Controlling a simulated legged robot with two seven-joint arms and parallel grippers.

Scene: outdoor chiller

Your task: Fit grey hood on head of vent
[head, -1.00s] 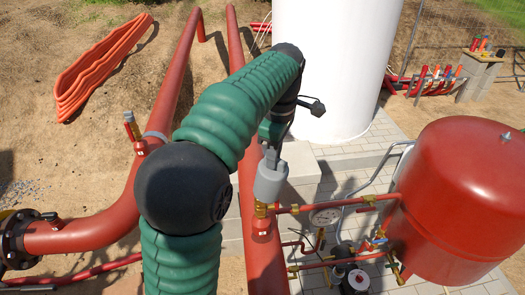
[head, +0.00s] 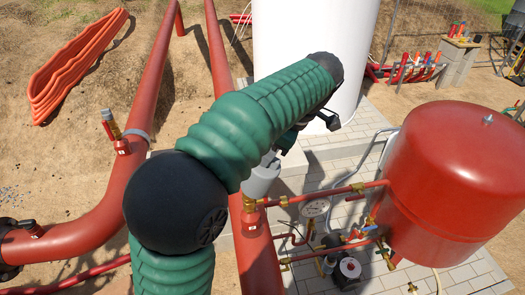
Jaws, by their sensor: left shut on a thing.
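My left arm's green sleeve reaches over the red pipe, and its gripper (head: 273,156) is shut on the grey hood (head: 261,182). The arm covers most of the gripper and the hood's upper part. The hood is a light grey cup, roughly upright. Its lower rim is right at the top of the brass vent (head: 249,204), which stands on the thick red pipe (head: 256,252). The vent's head is hidden, so I cannot tell whether the hood is seated or just above it. My right gripper is not in view.
A thin red pipe with a gauge (head: 315,208) runs from beside the vent to a large red tank (head: 450,180). A white tank (head: 310,50) stands behind. Another red pipe (head: 90,225) with a brass valve (head: 115,135) is at left. Orange hose (head: 75,65) lies on sand.

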